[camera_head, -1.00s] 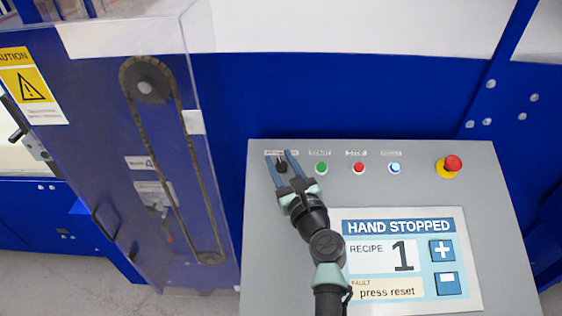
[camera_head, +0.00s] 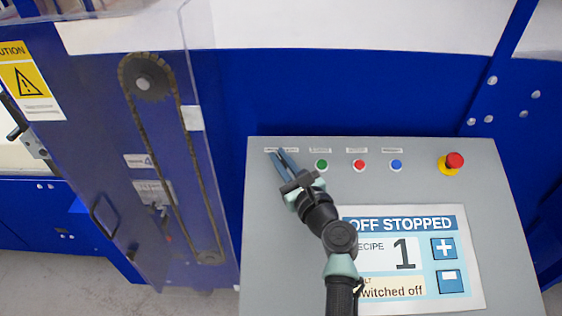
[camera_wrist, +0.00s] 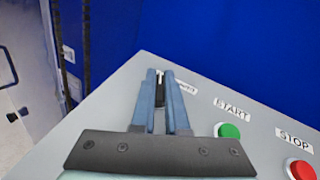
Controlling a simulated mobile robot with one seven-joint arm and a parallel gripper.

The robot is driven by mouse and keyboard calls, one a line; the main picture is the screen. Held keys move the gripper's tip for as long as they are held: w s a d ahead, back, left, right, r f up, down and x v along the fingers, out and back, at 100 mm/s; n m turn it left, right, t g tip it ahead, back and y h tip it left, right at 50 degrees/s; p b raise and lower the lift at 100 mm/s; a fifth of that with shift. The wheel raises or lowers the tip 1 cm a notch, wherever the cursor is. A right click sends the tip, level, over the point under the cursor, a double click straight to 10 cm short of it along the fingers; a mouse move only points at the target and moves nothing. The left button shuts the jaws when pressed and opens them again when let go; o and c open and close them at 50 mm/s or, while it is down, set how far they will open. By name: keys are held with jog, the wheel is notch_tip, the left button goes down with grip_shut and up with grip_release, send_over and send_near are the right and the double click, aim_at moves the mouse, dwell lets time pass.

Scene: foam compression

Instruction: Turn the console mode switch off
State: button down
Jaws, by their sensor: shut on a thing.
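The console (camera_head: 430,190) is a grey sloped panel. Its mode switch sits at the upper left; in the wrist view a black knob (camera_wrist: 159,92) with a pale mark shows between my fingers. My gripper (camera_head: 281,158) is shut on this knob, its blue fingers on either side of it; it also shows in the wrist view (camera_wrist: 161,85). In the head view the fingers hide the knob. The screen (camera_head: 410,258) reads "OFF STOPPED", recipe 1, with a line ending "switched off"; my arm covers its left edge.
Right of the switch are a green start button (camera_head: 321,165), a red stop button (camera_head: 359,166), a blue button (camera_head: 396,165) and a red emergency button (camera_head: 454,161) on yellow. A guarded chain drive (camera_head: 150,85) stands at the left. The blue machine wall rises behind.

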jog(key=n+g+y+b, duration=0.2)
jog(key=n+y, duration=0.1)
jog(key=shift+f+n+g+b, duration=0.1)
jog(key=shift+n+g+b, duration=0.2)
jog(key=shift+b, duration=0.05)
jog(key=shift+n+g+y, duration=0.4)
jog(key=shift+g, duration=0.1)
jog(key=c, duration=0.9)
grip_release()
jog(key=shift+s, duration=0.1)
